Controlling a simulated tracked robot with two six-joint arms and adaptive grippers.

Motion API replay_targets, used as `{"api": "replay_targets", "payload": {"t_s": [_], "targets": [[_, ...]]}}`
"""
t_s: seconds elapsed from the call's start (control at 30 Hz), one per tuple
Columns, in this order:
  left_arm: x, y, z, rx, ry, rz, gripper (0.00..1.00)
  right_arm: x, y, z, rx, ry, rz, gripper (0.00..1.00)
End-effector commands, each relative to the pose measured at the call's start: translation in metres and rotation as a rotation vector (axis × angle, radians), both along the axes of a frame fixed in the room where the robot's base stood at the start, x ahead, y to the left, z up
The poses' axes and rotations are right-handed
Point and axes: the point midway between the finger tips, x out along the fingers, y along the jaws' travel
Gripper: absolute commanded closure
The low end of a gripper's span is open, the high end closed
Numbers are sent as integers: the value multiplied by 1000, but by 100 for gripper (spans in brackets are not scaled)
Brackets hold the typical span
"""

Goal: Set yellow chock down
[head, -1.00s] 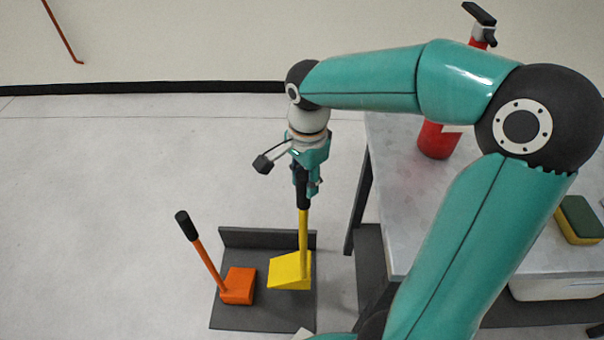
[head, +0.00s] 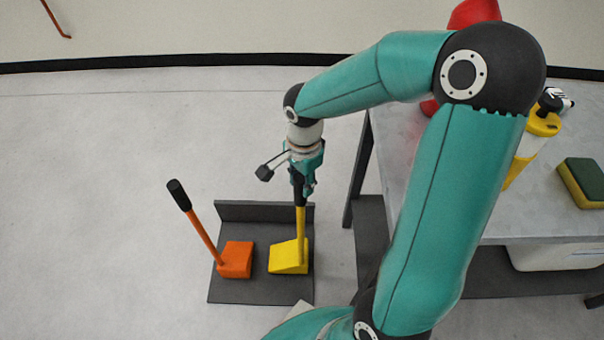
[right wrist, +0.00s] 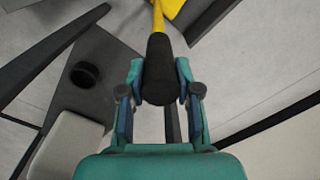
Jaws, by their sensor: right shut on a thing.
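The yellow chock (head: 288,257) is a wedge with an upright yellow handle and a black grip. In the head view it is at the right part of a dark grey mat (head: 262,289) with a raised back edge. Whether its base touches the mat is hard to tell. My right gripper (head: 299,190) is shut on the black grip from above. The right wrist view shows the grip (right wrist: 160,72) between the two fingers (right wrist: 160,95), with part of the yellow wedge (right wrist: 172,6) beyond. My left gripper is not in view.
An orange chock (head: 236,260) with a tilted handle stands on the mat left of the yellow one. A grey table (head: 500,225) on the right carries a sponge (head: 584,182), a yellow-topped bottle (head: 532,145) and a red object (head: 474,14). The floor at left is clear.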

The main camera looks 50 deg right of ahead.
Motion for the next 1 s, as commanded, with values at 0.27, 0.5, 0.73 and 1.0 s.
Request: {"api": "replay_targets", "payload": {"t_s": [0.27,0.5,0.73,1.0], "targets": [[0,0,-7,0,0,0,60,2,-1,-19,-4,-11,-2,100],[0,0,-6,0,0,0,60,2,-1,-18,-4,-11,-2,100],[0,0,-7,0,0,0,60,0,-1,-21,0,-2,-2,42],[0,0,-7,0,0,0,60,0,-1,-20,0,-2,-2,42]]}}
